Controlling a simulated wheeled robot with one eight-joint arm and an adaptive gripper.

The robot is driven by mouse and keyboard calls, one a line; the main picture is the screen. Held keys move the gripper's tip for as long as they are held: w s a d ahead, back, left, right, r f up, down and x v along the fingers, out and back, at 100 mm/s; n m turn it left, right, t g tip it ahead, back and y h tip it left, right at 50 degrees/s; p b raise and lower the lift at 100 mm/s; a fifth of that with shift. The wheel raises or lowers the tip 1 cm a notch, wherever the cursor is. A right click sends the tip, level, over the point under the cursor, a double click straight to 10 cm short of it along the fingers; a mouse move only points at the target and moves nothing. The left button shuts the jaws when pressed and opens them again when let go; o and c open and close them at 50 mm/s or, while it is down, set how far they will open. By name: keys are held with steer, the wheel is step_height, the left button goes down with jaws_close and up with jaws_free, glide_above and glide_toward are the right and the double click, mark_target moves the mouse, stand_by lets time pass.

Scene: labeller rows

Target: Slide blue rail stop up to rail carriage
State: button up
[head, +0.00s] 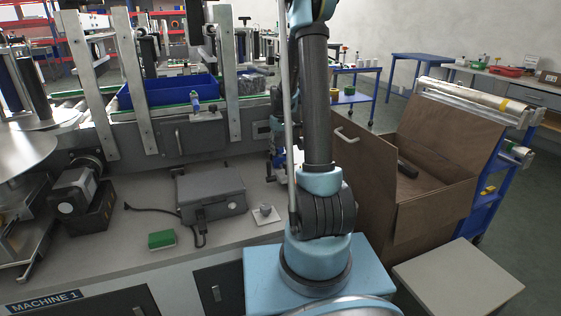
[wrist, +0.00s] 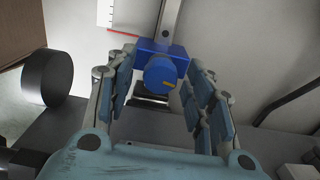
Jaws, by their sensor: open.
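The blue rail stop (wrist: 165,66) shows in the wrist view as a blue block with a round blue knob bearing a yellow mark. It sits on a pale metal rail (wrist: 168,18) that runs up out of the picture. My gripper (wrist: 160,60) is open, with one finger on each side of the stop; I cannot tell whether either touches it. A grey and dark part shows just below the knob, but I cannot tell if it is the rail carriage. In the head view my arm largely hides the gripper, and a small blue piece shows beside it.
A grey box (head: 210,192) with a cable, a green sponge (head: 161,239) and a small plate with a knob (head: 265,214) are on the machine bench. A blue bin (head: 168,90) stands on the conveyor behind. An open brown crate (head: 435,205) is to the right.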

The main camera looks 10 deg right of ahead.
jaws_close()
steer(key=shift+s, duration=0.1)
steer(key=shift+s+d, duration=0.3)
steer(key=shift+s, duration=1.25)
steer(key=shift+s+d, duration=0.35)
steer(key=shift+s, duration=1.2)
steer(key=shift+s+d, duration=0.3)
steer(key=shift+s, duration=1.25)
steer(key=shift+o, duration=0.3)
jaws_free()
